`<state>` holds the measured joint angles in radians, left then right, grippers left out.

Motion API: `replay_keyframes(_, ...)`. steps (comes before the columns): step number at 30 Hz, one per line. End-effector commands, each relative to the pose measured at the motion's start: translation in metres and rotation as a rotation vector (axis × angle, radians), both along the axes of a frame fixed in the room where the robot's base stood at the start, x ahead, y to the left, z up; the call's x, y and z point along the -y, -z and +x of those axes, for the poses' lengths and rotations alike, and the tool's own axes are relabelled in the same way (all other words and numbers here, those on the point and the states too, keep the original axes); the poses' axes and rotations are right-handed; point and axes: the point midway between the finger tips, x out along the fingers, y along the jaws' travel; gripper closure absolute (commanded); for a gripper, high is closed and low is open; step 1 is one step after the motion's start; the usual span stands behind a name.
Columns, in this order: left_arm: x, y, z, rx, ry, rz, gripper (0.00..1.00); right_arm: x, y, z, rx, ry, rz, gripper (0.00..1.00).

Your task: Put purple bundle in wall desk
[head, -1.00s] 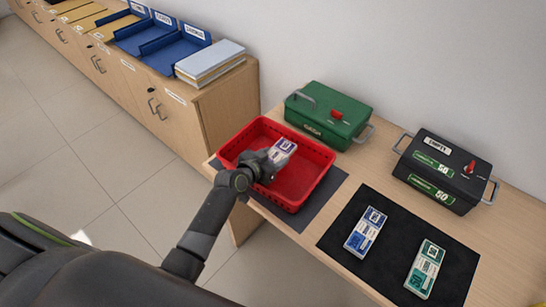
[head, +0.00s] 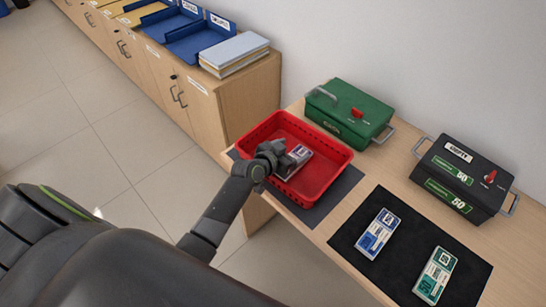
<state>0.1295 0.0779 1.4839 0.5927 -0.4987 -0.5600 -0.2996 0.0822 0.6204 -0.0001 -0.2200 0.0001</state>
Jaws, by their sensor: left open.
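A banknote bundle (head: 301,155) with pale and purple-looking markings lies in the red tray (head: 345,160), toward its left middle. My left gripper (head: 286,163) is open at the bundle's left end, inside the tray. The gripper partly hides that end, and I cannot tell whether the fingers touch it. The tray stands on a wooden table (head: 408,181) against the wall. My right gripper is not in view.
A blue bundle (head: 377,235) and a green bundle (head: 435,275) lie on a black mat (head: 396,258). A green box (head: 345,112) and a black box (head: 464,178) stand behind. A wooden cabinet (head: 235,117) with blue trays (head: 200,42) stands left.

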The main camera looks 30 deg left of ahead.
Motion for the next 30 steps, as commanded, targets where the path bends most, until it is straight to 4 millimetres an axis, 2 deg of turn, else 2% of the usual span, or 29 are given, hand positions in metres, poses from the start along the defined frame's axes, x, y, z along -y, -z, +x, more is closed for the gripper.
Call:
replay_keyframes(12,-0.019,-0.026,-0.065,-0.001,-0.001,0.002,0.24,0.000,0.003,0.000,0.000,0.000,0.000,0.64)
replay_keyframes(18,-0.027,-0.037,-0.091,0.000,0.000,0.002,0.24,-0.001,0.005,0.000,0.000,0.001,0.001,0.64)
replay_keyframes(24,-0.030,-0.044,-0.104,-0.001,0.000,0.000,0.24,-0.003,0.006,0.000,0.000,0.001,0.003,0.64)
replay_keyframes(30,-0.031,-0.045,-0.107,0.000,0.000,0.000,0.24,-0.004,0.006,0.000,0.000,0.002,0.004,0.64)
